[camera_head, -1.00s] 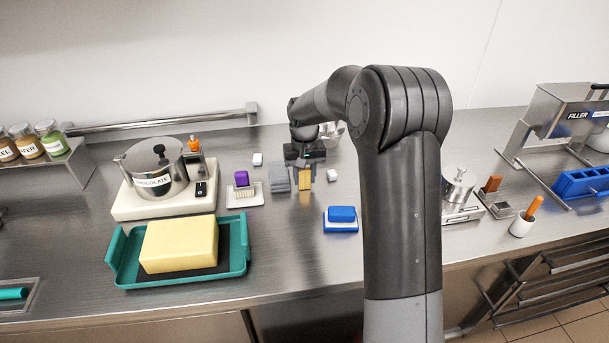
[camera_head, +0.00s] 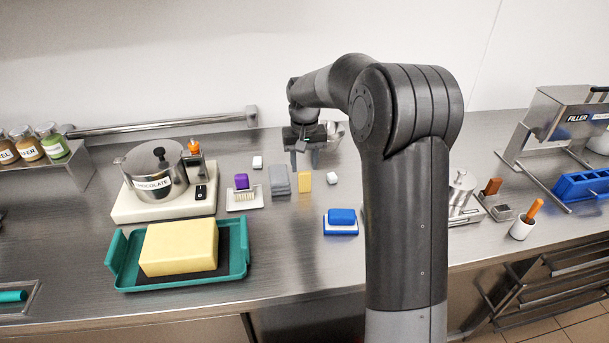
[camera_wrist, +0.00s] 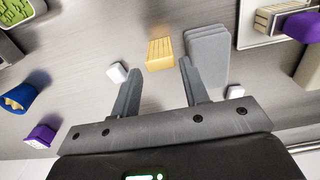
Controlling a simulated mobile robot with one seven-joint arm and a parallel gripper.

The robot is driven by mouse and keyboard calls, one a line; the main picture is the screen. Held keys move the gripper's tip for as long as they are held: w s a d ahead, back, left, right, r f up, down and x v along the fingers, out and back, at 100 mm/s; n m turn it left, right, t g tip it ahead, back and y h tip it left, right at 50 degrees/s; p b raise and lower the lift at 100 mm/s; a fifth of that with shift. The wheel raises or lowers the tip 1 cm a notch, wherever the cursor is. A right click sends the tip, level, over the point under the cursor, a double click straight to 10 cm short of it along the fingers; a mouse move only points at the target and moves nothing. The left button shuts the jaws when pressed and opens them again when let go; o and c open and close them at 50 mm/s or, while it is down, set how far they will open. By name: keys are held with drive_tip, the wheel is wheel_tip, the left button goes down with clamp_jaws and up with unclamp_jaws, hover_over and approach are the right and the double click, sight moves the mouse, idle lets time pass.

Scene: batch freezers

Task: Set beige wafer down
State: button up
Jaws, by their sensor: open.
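The beige wafer (camera_head: 305,181), a small yellowish block, rests on the steel counter just right of a grey stack of slabs. It also shows in the wrist view (camera_wrist: 159,54), with ridges on its face. My gripper (camera_head: 304,160) is open and empty, above and behind the wafer in the head view. In the wrist view my two fingers (camera_wrist: 160,70) are spread apart, with the wafer beyond their tips and bare counter between them. No finger appears to touch the wafer.
The grey slabs (camera_head: 279,180) stand close to the wafer's left. A small white block (camera_head: 332,178) lies to its right. A blue block on a white-and-blue base (camera_head: 341,228) is nearer the front. A teal tray (camera_head: 117,265) with a big yellow block is at left.

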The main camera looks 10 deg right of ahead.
sight(305, 172)
wheel_tip(305, 172, up, 6)
drive_tip(key=shift+s+r, duration=0.1)
drive_tip(key=shift+r, duration=0.05)
drive_tip(key=s+d+r+t, duration=0.1)
drive_tip(key=s+r, duration=0.2)
drive_tip(key=s, duration=0.6)
drive_tip(key=s+r+t, duration=0.2)
drive_tip(key=s+r, duration=0.1)
drive_tip(key=s, duration=0.5)
drive_tip(key=s+d+r+t, duration=0.1)
drive_tip(key=s+r, duration=0.2)
drive_tip(key=s, duration=0.6)
drive_tip(key=s+f+t, duration=0.1)
drive_tip(key=s+f, duration=0.2)
drive_tip(key=s, duration=0.6)
drive_tip(key=shift+d+f+t, duration=0.25)
drive_tip(key=shift+f+t, duration=0.05)
drive_tip(key=shift+o, duration=0.5)
drive_tip(key=shift+s+f, duration=0.15)
drive_tip(key=shift+s, duration=0.15)
drive_tip(key=shift+o, duration=1.4)
drive_tip(key=shift+s+f, duration=0.1)
drive_tip(key=shift+f, duration=0.05)
